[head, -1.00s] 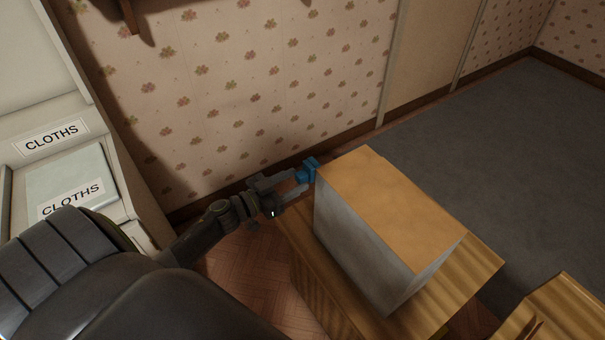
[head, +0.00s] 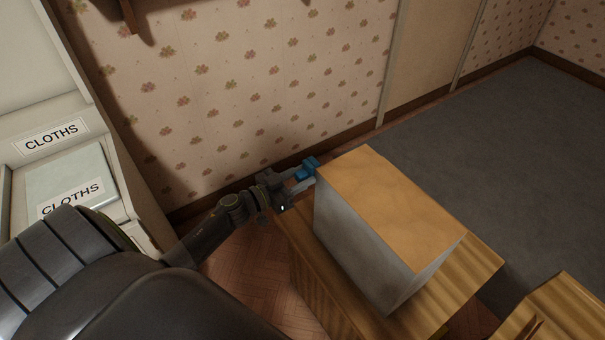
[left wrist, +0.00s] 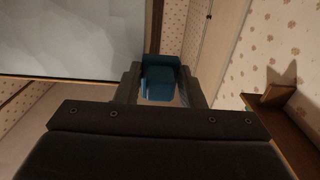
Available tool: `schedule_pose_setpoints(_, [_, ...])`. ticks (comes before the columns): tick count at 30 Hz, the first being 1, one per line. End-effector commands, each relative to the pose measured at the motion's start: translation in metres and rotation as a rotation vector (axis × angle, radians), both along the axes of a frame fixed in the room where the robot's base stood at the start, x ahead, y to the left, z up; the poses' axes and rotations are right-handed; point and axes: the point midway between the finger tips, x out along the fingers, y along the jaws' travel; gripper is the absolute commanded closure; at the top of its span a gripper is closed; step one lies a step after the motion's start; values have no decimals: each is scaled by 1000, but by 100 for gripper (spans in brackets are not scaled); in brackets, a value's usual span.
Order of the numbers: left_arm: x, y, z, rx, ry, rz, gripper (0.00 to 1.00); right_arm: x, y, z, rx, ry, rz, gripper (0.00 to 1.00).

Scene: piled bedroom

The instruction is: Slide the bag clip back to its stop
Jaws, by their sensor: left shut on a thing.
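In the left wrist view the clip (left wrist: 161,78) sits between the two fingers, and the bag's pale grey side (left wrist: 70,35) is at the upper left. The clip's stop cannot be made out. My right gripper is not in view.
The bag stands on a wooden stand (head: 455,285). A patterned wall (head: 230,90) is close behind the gripper. Shelves labelled CLOTHS (head: 70,195) are at the left. Dark carpet (head: 470,150) lies open at the right.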

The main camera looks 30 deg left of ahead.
Motion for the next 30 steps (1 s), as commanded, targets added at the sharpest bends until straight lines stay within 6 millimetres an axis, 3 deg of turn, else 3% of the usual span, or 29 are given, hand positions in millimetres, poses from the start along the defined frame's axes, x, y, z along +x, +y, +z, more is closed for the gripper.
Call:
schedule_pose_setpoints(4, [2,4,0,2,0,0,88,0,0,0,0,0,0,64])
schedule_pose_setpoints(5, [2,4,0,1,0,0,61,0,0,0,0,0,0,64])
schedule_pose_setpoints(6, [1,4,0,1,0,0,56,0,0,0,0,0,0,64])
schedule_pose_setpoints(16, [-1,4,0,0,1,0,55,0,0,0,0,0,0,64])
schedule_pose_setpoints(30, [-35,19,0,2,1,0,55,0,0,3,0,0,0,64])
